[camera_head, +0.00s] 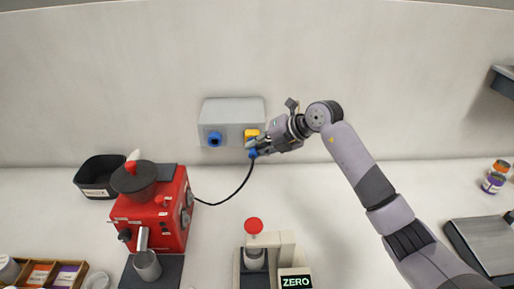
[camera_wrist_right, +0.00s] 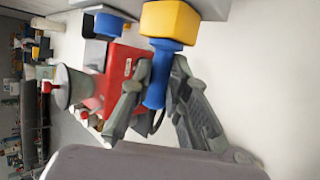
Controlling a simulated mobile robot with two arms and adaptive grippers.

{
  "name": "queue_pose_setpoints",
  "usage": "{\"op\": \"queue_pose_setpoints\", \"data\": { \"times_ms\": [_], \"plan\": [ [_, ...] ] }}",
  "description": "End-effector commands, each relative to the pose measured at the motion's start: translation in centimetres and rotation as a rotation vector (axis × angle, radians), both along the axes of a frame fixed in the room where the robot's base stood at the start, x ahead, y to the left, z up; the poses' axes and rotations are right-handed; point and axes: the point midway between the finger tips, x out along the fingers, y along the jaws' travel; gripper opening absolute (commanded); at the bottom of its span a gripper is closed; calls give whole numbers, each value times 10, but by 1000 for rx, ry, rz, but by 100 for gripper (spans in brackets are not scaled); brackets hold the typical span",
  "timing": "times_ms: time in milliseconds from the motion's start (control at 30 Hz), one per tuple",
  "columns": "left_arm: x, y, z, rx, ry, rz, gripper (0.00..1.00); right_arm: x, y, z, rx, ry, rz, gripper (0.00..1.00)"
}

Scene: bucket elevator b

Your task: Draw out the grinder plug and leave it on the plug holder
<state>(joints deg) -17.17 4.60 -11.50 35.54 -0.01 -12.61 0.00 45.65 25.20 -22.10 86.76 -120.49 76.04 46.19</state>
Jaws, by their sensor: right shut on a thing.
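The grinder plug (camera_wrist_right: 158,78) is blue and sits between the fingers of my right gripper (camera_wrist_right: 152,100). Its collar end meets the yellow socket (camera_wrist_right: 170,22) in the wrist view; I cannot tell whether it is seated inside. In the head view my right gripper (camera_head: 256,147) is shut on the plug (camera_head: 253,154), just below the yellow socket (camera_head: 252,133). A black cable (camera_head: 228,197) runs from the plug to the red grinder (camera_head: 172,215). I cannot make out for certain which part is the plug holder. My left gripper is not in view.
A grey wall box (camera_head: 232,108) carries the yellow socket and a blue round fitting (camera_head: 214,139) to its left. A black bin (camera_head: 98,176) stands behind the grinder. A scale with a ZERO display (camera_head: 296,282) stands at the front.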

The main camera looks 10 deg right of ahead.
Motion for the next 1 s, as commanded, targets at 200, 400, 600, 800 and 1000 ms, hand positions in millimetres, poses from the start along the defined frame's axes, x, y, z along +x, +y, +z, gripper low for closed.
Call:
{"op": "queue_pose_setpoints", "data": {
  "times_ms": [200, 400, 600, 800, 1000],
  "plan": [
    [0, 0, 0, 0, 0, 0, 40, 1, -1, 2, 1, -4, -3, 28],
    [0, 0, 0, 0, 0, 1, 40, 1, -1, 1, 0, -4, -3, 40],
    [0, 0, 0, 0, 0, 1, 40, 1, -1, 1, 0, -2, -2, 40],
    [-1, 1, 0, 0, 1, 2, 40, -4, -7, 8, 1, -4, -3, 40],
    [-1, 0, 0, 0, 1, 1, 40, -23, -30, 33, -2, -6, -5, 40]
  ]
}}
